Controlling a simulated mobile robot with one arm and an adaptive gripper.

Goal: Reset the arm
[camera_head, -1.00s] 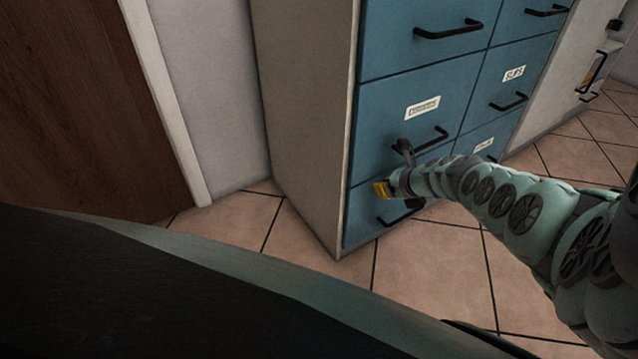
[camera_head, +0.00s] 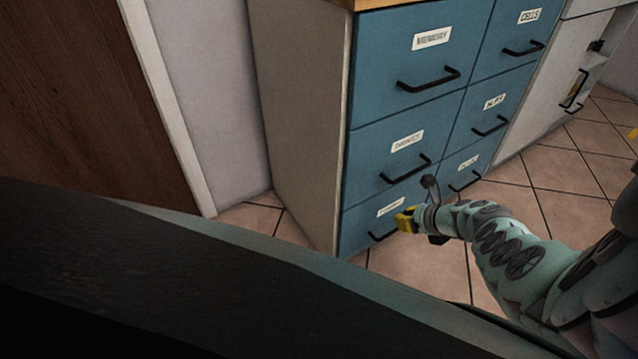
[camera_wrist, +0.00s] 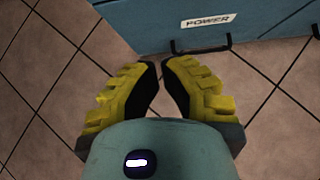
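My gripper (camera_head: 404,221) has yellow fingers and is at the end of my pale green arm. In the head view it is in front of the bottom left drawer (camera_head: 358,222) of a blue cabinet, overlapping the right part of that drawer's handle. In the wrist view the two yellow fingers (camera_wrist: 160,64) lean together with their dark tips almost meeting. Nothing is between them, and floor tiles show in the narrow gap.
The blue drawers look closed. A grey side panel (camera_head: 294,120) and a brown wooden door (camera_head: 85,95) are to the left. A pale cabinet (camera_head: 537,95) stands to the right. Tiled floor (camera_head: 400,272) in front of the drawers is clear.

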